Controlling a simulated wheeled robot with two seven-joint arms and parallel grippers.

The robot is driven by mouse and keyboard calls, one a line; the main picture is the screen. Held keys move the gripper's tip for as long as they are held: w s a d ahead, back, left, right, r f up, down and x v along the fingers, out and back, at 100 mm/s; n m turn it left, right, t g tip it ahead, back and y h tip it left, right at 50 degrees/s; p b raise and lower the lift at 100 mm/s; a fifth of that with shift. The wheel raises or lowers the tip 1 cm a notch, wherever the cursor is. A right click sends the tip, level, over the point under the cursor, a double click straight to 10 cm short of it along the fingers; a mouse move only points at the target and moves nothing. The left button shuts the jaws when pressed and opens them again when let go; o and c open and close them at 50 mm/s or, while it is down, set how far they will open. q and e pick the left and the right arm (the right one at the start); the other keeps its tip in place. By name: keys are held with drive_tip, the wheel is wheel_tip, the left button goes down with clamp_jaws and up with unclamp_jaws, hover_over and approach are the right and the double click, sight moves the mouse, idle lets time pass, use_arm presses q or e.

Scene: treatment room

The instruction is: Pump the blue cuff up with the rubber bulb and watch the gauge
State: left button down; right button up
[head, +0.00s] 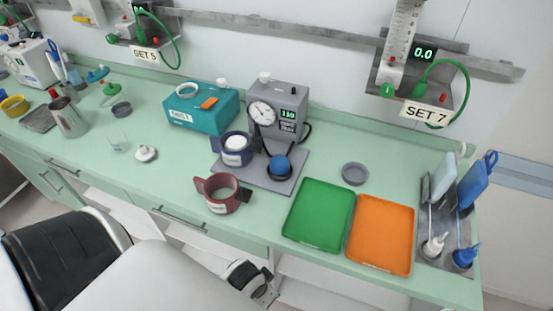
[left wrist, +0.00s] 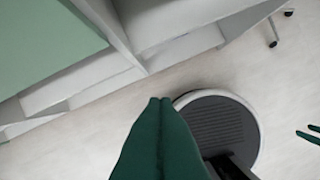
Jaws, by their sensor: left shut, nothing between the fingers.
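The blue cuff (head: 234,159) is a dark blue band around a white form, left of the grey gauge unit in the head view. The round white gauge (head: 262,114) has a dial with a needle too small to read; a green display beside it seems to read 110. The rubber bulb (head: 280,164), blue and round, sits in a dark ring on the grey base plate (head: 262,181). My left gripper (left wrist: 160,101) is shut and empty in the left wrist view, over the floor, away from these things. Two dark green tips at that view's right edge may be my right gripper (left wrist: 309,133).
A maroon cuff (head: 220,194) stands at the counter's front. Green (head: 318,216) and orange (head: 380,235) trays lie to the right, a grey round dish (head: 355,173) behind them. A teal box (head: 202,106) is at the back. Counter space between the white-knobbed item (head: 145,153) and maroon cuff is free.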

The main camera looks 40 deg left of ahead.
use_arm(q)
wheel_tip(320, 180, up, 14)
drive_tip(key=t, duration=0.1)
drive_tip(key=w+a+r+t, duration=0.1)
drive_tip(key=w+r+t, duration=0.1)
drive_tip(key=w, duration=0.1)
drive_tip(key=w+a+r+n+t, duration=0.1)
drive_tip(key=w+r+t, duration=0.1)
drive_tip(key=w+r, duration=0.1)
drive_tip(key=w+a+r+n+t+y, duration=0.1)
drive_tip(key=w+a+r+t, duration=0.1)
drive_tip(key=w+r, duration=0.1)
drive_tip(key=shift+w+r, duration=0.1)
drive_tip(key=shift+w, duration=0.05)
drive_tip(key=w+a+r+n+t+y, duration=0.2)
drive_tip(key=w+a+r+t, duration=0.2)
drive_tip(key=r, duration=0.3)
drive_tip(key=shift+a+r+n+t+y, duration=0.2)
drive_tip(key=shift+a+n+t+y, duration=0.25)
drive_tip(key=shift+a, duration=0.25)
drive_tip(key=shift+w, duration=0.15)
